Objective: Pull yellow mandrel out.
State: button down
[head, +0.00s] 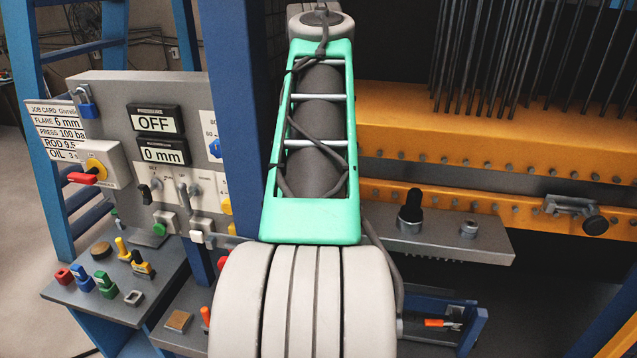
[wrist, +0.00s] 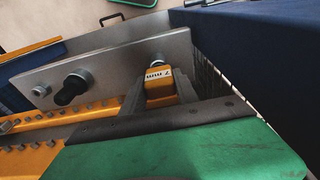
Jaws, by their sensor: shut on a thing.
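The yellow mandrel (wrist: 160,92) shows in the wrist view, a yellow block with a white printed label. My gripper (wrist: 161,101) is shut on it, with one grey finger on each side. Its far end meets a grey round fitting at the end of the grey metal plate (wrist: 110,64). I cannot tell how deep it sits there. In the head view, my arm hides the mandrel and my gripper; the plate (head: 440,242) sticks out to the right of the arm.
A control panel (head: 105,105) reading OFF and 0 mm stands left, above a shelf (head: 70,288) with several coloured pieces. A blue post (head: 237,100) stands close to my arm.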

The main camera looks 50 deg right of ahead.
jog(key=shift+r+p, duration=0.6)
jog(key=shift+r, duration=0.1)
dwell(0.5)
jog(key=shift+r+p, duration=2.15)
jog(key=shift+r, duration=3)
